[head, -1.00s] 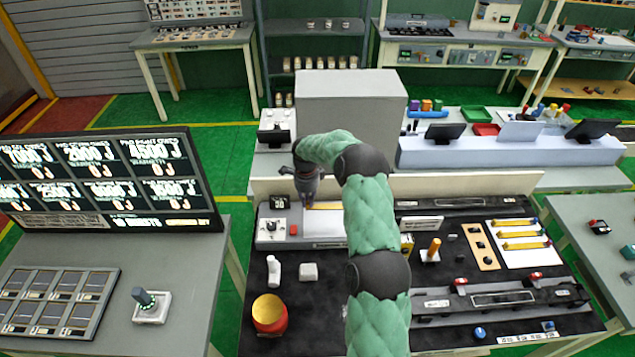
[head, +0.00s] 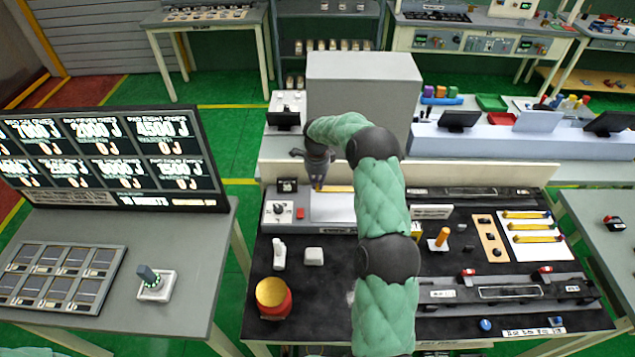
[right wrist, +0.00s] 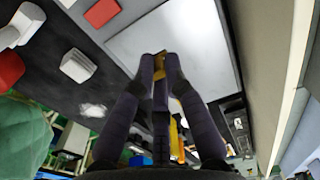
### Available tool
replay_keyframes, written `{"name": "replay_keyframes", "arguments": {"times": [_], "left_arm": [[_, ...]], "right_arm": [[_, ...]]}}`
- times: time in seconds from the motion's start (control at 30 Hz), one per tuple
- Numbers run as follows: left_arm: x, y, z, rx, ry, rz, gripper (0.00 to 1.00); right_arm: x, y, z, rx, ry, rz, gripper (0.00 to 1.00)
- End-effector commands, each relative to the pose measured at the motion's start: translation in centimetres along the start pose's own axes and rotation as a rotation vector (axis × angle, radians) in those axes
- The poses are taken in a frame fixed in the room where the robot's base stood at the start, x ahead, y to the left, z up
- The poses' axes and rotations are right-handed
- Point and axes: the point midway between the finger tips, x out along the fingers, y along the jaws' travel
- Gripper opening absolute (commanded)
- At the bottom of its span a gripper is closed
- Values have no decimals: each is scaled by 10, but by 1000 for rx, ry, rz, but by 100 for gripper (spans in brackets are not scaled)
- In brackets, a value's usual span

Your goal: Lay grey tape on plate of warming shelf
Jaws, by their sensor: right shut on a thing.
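The warming shelf (head: 282,211) stands at the back left of the dark bench mat, with a knob and a pale flat plate (head: 333,208). My right gripper (head: 318,188) is over the back left part of the plate, fingers pointing down. It is shut on a thin yellow strip (head: 339,189), which reaches to the right along the plate's back edge. In the right wrist view the closed fingertips hold the strip (right wrist: 174,135) in front of the plate (right wrist: 178,40). I cannot tell whether the strip touches the plate. No plainly grey tape shows. My left gripper is out of view.
A red button (head: 300,213) sits beside the plate. A white block (head: 314,256) and a red-yellow pot (head: 272,297) stand in front. More yellow strips (head: 533,226) lie on a white sheet at right. A low back board (head: 480,174) runs behind the bench.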

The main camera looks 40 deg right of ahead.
Motion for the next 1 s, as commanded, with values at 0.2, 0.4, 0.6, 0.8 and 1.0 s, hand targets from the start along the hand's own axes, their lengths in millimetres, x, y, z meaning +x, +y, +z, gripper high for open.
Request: {"name": "replay_keyframes", "arguments": {"times": [0.2, 0.4, 0.6, 0.8, 1.0], "left_arm": [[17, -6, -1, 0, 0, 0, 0], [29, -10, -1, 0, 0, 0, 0], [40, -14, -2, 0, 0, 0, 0], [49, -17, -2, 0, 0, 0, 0], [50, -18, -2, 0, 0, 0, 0]], "right_arm": [[22, 0, 0, 1, 0, 0, 0], [39, 1, 0, 0, 0, 1, 0], [56, 1, 0, 1, 0, 0, 0], [68, 1, 0, 1, 0, 0, 0], [71, 1, 0, 1, 0, 0, 0]]}}
